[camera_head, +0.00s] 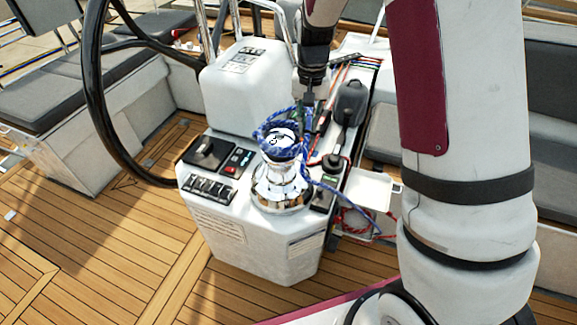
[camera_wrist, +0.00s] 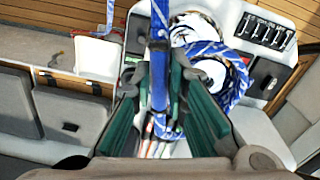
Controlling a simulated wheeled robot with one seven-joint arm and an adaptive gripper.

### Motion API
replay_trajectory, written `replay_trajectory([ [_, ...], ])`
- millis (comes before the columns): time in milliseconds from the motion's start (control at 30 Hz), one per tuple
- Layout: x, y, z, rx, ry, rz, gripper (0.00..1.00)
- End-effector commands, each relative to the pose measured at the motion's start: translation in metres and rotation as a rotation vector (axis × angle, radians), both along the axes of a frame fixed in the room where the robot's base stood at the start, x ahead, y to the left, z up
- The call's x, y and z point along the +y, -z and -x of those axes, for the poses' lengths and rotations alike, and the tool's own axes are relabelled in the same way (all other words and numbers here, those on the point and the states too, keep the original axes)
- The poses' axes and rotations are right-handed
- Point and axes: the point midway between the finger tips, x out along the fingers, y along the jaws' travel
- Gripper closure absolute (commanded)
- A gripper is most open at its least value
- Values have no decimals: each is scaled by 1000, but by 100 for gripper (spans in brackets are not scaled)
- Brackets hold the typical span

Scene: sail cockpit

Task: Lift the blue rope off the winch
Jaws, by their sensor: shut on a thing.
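The chrome winch (camera_head: 280,185) stands on the white console, with the blue rope (camera_head: 283,150) looped around its top. Part of the rope hangs down the winch's right side. My gripper (camera_head: 309,102) is behind and above the winch, pointing down, at the rope's upper right. In the wrist view my gripper (camera_wrist: 163,110) is shut on a strand of the blue rope (camera_wrist: 159,85), which runs between the two green-lined fingers. More rope loops lie on the winch top (camera_wrist: 210,70) beside the fingers.
A large black steering wheel (camera_head: 92,100) stands at left. Red and blue ropes (camera_head: 355,222) hang at the console's right. Bench seats flank the wooden deck (camera_head: 90,245).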

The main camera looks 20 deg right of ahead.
Motion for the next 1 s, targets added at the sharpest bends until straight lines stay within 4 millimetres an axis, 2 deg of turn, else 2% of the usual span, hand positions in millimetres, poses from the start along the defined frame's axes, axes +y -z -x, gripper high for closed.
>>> replay_trajectory([
  [367, 2, -2, 1, 6, -5, -2, 100],
  [800, 2, -39, -1, -3, -4, -2, 100],
  [1000, 2, -44, -1, -1, -3, -2, 100],
])
